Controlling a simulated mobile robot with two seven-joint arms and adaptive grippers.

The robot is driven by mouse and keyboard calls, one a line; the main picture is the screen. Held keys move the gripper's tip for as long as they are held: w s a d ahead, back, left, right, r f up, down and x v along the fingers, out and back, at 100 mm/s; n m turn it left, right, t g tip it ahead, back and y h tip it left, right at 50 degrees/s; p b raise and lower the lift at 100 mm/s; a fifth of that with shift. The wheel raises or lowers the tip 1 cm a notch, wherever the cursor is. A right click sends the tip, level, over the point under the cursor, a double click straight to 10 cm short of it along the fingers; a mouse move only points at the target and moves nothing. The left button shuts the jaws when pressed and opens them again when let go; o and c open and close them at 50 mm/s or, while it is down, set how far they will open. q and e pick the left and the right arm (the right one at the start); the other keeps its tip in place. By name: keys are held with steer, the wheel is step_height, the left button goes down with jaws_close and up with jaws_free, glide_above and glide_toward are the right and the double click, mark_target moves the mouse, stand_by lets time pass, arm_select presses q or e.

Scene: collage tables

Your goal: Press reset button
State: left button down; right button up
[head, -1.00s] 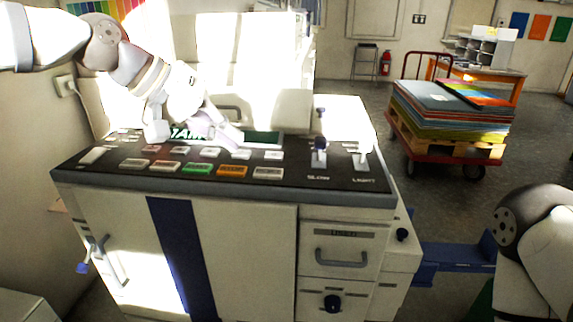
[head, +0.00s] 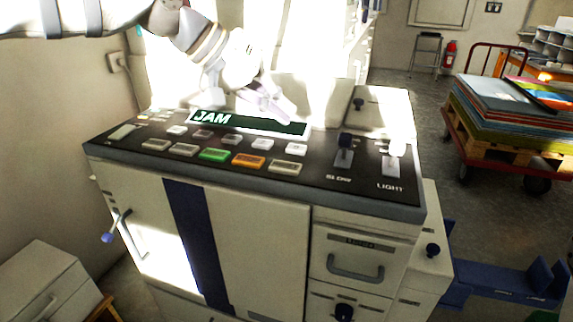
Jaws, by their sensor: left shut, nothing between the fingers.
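The control panel (head: 140,150) tops a pale cabinet machine. It has rows of white and grey buttons, a green button (head: 214,155) and an orange button (head: 249,160). Their labels are too small to read, so I cannot tell which is the reset button. A dark green display (head: 262,124) behind the buttons reads "JAM". My left gripper (head: 284,113) is shut and empty, over the display near the back of the panel, and covers a little of it. I cannot tell its exact height above it. My right gripper is out of view.
Two levers, labelled slow (head: 343,152) and light (head: 391,163), stand at the panel's right. A red cart (head: 500,158) stacked with coloured sheets is at the right. A white box (head: 45,292) is at lower left. A wall stands close on the left.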

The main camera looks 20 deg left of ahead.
arm_select(q)
glide_above(282, 164)
step_height(282, 164, down, 5)
steer(key=shift+w+r+b, duration=0.1)
steer(key=shift+b, duration=0.35)
steer(key=shift+f, duration=1)
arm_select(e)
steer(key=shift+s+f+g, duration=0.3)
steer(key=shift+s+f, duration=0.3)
arm_select(q)
steer(key=shift+f, duration=0.15)
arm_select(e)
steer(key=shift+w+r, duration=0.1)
arm_select(q)
steer(key=shift+f, duration=0.25)
